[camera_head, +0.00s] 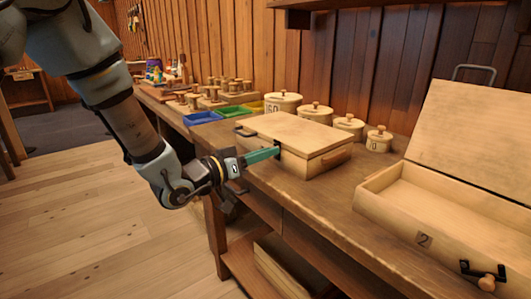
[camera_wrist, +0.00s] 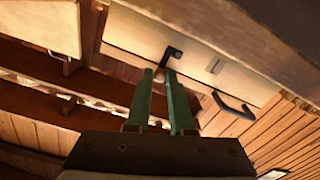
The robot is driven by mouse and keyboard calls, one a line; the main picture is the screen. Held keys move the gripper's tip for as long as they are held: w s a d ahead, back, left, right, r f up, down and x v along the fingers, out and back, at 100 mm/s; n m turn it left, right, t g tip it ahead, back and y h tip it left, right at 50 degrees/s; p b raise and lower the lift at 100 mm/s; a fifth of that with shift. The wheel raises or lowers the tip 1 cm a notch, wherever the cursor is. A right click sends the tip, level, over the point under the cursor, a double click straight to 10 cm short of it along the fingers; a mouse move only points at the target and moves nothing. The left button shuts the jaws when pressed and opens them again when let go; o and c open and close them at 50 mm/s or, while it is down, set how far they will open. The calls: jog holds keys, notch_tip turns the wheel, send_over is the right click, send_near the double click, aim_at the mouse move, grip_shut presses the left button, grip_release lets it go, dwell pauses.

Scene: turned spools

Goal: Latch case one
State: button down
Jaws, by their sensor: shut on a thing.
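Case one (camera_head: 290,128) is a closed pale wooden case on the workbench, with its lid down. A small black latch (camera_wrist: 173,53) is on its front face. My gripper (camera_head: 276,152) reaches the front face from the left, with its green fingers at the latch. In the wrist view the fingertips (camera_wrist: 161,73) are on either side of the latch's lower end, shut on it. The fingers hide much of the latch in the head view, so I cannot tell whether it is fastened.
An open case marked 2 (camera_head: 424,240) stands on the bench (camera_head: 340,208) at right. Several round lidded tins (camera_head: 348,125) stand behind case one. Blue (camera_head: 203,118) and green bins and several wooden spools are farther left. The floor at left is clear.

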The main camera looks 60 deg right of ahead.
dwell(0.3)
jog(key=c, duration=1.1)
grip_release()
jog(key=shift+o, duration=0.2)
jog(key=shift+a, duration=0.1)
jog(key=b+v, duration=0.1)
jog(key=v, duration=0.9)
jog(key=shift+a, duration=0.3)
jog(key=shift+w, duration=0.15)
